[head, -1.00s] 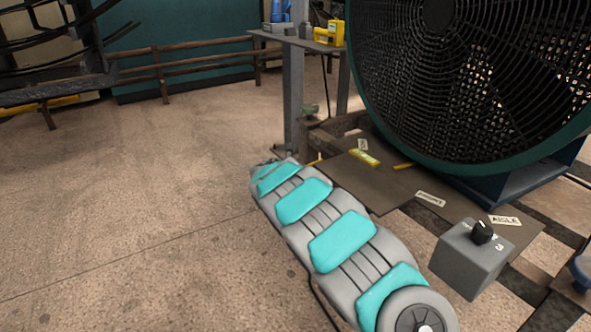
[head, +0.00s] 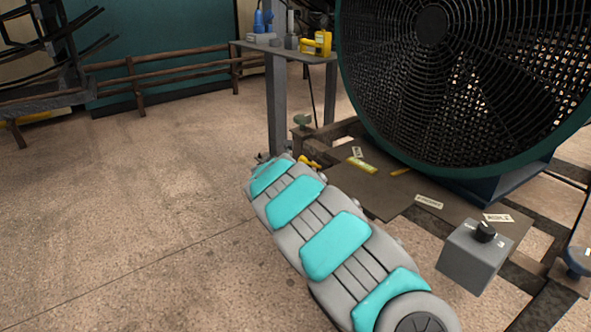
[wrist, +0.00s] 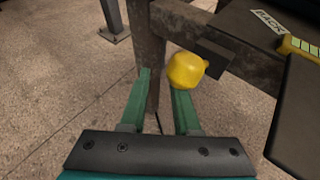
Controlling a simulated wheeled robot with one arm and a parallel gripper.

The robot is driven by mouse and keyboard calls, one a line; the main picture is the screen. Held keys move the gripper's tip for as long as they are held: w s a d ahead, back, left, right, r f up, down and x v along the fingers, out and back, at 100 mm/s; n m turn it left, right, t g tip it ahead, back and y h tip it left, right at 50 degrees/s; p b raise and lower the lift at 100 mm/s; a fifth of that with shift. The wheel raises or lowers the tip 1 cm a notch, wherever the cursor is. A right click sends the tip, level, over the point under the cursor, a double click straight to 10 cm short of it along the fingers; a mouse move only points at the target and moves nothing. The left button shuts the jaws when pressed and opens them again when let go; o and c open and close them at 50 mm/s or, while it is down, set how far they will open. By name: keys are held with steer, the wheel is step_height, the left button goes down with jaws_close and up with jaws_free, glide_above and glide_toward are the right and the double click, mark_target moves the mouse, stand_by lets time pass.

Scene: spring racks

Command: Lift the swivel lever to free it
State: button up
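A rounded yellow knob (wrist: 185,70), apparently the end of the swivel lever, sits beside a brown metal post and rail in the wrist view. In the head view a small yellow part (head: 309,162) shows just past the far end of my arm. My gripper (wrist: 160,82) is open, its two green fingers apart and pointing toward the post. The knob overlaps the tip of the right finger; I cannot tell whether they touch. Nothing is visibly held. The rest of the lever is hidden. My gripper's fingers are hidden in the head view by my arm.
A large black fan (head: 440,80) stands on a dark metal frame with a labelled plate (head: 380,195). A grey switch box (head: 472,258) is at the right. A small table (head: 280,52) with tools stands behind. The floor at left is clear.

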steer(key=o, duration=0.5)
steer(key=shift+d+f, duration=0.1)
steer(key=shift+d, duration=0.2)
steer(key=shift+v, duration=3.9)
